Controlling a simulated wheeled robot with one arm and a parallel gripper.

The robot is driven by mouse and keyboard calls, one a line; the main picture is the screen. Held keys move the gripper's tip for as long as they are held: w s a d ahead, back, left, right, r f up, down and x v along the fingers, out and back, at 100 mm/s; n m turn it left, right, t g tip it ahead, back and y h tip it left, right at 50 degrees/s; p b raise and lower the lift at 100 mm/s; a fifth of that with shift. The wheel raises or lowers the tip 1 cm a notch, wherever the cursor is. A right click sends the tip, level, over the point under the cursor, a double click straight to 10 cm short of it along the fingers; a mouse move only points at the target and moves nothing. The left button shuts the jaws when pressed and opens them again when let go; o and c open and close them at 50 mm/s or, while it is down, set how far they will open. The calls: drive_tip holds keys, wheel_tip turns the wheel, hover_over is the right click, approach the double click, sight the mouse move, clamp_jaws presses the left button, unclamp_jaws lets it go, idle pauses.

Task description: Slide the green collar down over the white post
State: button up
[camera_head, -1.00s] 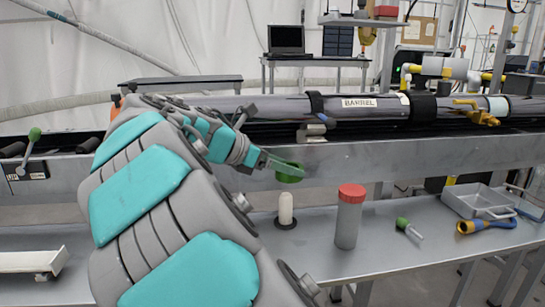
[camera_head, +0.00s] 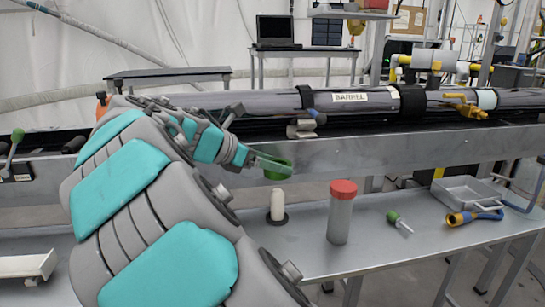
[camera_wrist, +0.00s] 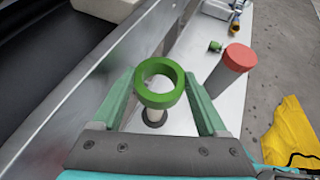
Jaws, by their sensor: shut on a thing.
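The green collar (camera_head: 279,170) is a thick ring held in my gripper (camera_head: 270,164) above the bench. In the wrist view the collar (camera_wrist: 160,82) sits between the two green fingers of my gripper (camera_wrist: 160,88), which are shut on it. The white post (camera_head: 277,204) stands upright on a dark round base on the bench, below the collar, with a visible gap between them in the head view. In the wrist view the post (camera_wrist: 154,115) shows partly under the collar's near edge; its top is largely hidden by the collar.
A grey canister with a red lid (camera_head: 342,210) stands right of the post. A green-knobbed tool (camera_head: 399,222), a blue and yellow tool (camera_head: 474,216) and a metal tray (camera_head: 466,191) lie farther right. The barrel rail (camera_head: 400,158) runs behind the post.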

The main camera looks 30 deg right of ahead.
hover_over(272, 207)
drive_tip(key=shift+d+f+p, duration=0.1)
drive_tip(key=shift+f+p, duration=0.2)
drive_tip(key=shift+f, duration=2.8)
drive_tip(key=shift+w, duration=0.1)
drive_tip(key=shift+f+b, duration=0.5)
drive_tip(key=shift+f, duration=1.8)
drive_tip(key=shift+f, duration=0.35)
drive_tip(key=shift+f, duration=0.3)
drive_tip(key=o, duration=1.4)
drive_tip(key=v, duration=0.8)
